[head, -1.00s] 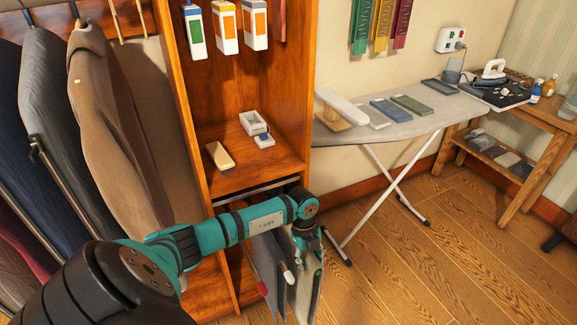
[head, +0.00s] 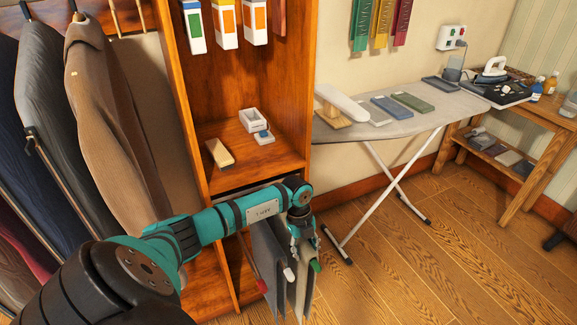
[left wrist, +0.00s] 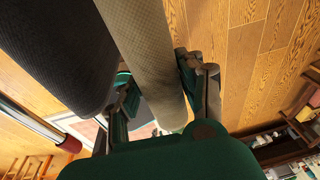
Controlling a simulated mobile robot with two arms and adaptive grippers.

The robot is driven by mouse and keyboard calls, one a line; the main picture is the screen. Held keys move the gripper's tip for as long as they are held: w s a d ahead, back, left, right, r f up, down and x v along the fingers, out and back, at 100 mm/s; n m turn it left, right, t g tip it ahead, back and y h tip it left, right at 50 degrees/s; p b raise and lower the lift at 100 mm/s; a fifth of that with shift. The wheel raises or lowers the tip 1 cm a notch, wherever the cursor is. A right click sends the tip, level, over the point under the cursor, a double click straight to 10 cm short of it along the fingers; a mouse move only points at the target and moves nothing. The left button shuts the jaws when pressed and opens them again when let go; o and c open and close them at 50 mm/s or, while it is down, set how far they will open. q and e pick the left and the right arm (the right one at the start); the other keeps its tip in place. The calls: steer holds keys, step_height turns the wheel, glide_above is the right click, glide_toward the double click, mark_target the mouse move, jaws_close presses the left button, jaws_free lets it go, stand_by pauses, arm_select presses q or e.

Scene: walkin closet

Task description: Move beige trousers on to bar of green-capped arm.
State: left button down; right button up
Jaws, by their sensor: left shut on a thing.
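My left gripper (head: 302,232) is at the pull-out trouser rack, low in front of the wooden closet. In the left wrist view the left gripper (left wrist: 155,88) has one finger on each side of the pale beige trousers (left wrist: 147,45) and is shut on them. Dark grey trousers (left wrist: 55,45) hang beside them. In the head view, dark trousers (head: 267,250) hang next to the held pair, which is partly hidden by my gripper. A white arm cap (head: 289,273) and a green cap (head: 315,265) show there. My right gripper is out of view.
A red-capped arm (head: 262,286) shows at the rack's left; its red cap (left wrist: 69,143) also shows in the left wrist view. Jackets (head: 110,130) hang at left. The ironing board (head: 400,135) stands at right. The wooden floor (head: 420,275) to the right is clear.

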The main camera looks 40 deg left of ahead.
arm_select(q)
steer(key=shift+w+a+b, duration=0.25)
steer(key=shift+a+b, duration=0.05)
steer(key=shift+a, duration=0.35)
steer(key=shift+w+a+b, duration=0.25)
steer(key=shift+a+b, duration=0.1)
steer(key=shift+a, duration=0.25)
steer(key=shift+w+a+b, duration=0.25)
steer(key=shift+a+b, duration=0.05)
steer(key=shift+a, duration=0.35)
steer(key=shift+r, duration=0.1)
steer(key=shift+f, duration=0.25)
